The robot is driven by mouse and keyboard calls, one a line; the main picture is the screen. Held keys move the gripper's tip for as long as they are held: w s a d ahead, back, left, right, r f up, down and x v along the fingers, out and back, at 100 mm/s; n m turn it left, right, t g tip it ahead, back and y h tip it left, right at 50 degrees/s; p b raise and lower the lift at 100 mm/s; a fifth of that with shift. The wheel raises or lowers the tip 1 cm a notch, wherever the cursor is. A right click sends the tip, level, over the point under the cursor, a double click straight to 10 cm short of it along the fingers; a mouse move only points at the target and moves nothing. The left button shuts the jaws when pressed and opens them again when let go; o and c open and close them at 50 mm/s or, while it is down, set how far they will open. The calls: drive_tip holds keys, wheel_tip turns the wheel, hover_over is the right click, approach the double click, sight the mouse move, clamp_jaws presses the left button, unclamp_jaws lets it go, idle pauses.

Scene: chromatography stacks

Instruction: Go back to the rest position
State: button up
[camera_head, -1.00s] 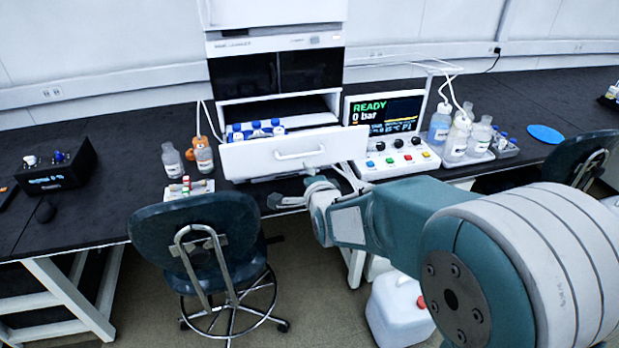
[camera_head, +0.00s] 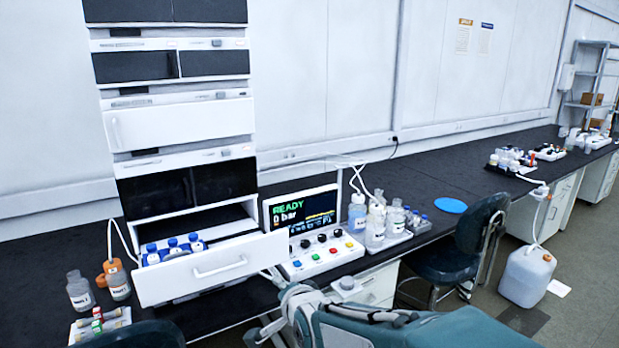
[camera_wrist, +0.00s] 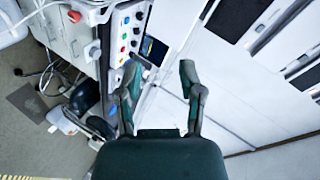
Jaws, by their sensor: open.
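My gripper (camera_wrist: 160,76) is open and empty in the wrist view, its two dark fingers spread apart. Nothing is between the fingertips except the background of the white control panel and stack. In the head view my teal and white arm runs along the bottom edge. The gripper there is low in the frame, in front of the bench edge and below the open drawer (camera_head: 215,268), and is only partly visible. I cannot tell the exact gap between gripper and drawer.
The drawer sticks out from the chromatography stack (camera_head: 180,120) and holds blue-capped bottles (camera_head: 173,246). The control panel (camera_head: 322,254) with a READY screen stands to its right. Bottles (camera_head: 376,220) sit in a tray beyond. A dark chair (camera_head: 470,245) stands at the bench.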

drive_tip(key=s+d+r+n+g+h, duration=0.2)
drive_tip(key=s+d+n+h, duration=0.15)
drive_tip(key=s+d, duration=0.75)
drive_tip(key=s+d+f+n+g+h, duration=0.1)
drive_tip(key=s+d+n+g, duration=0.3)
drive_tip(key=s+d, duration=0.6)
drive_tip(key=s+n, duration=0.1)
drive_tip(key=s, duration=0.2)
drive_tip(key=shift+s+d+h, duration=0.15)
drive_tip(key=shift+s+h, duration=0.05)
drive_tip(key=shift+h, duration=0.15)
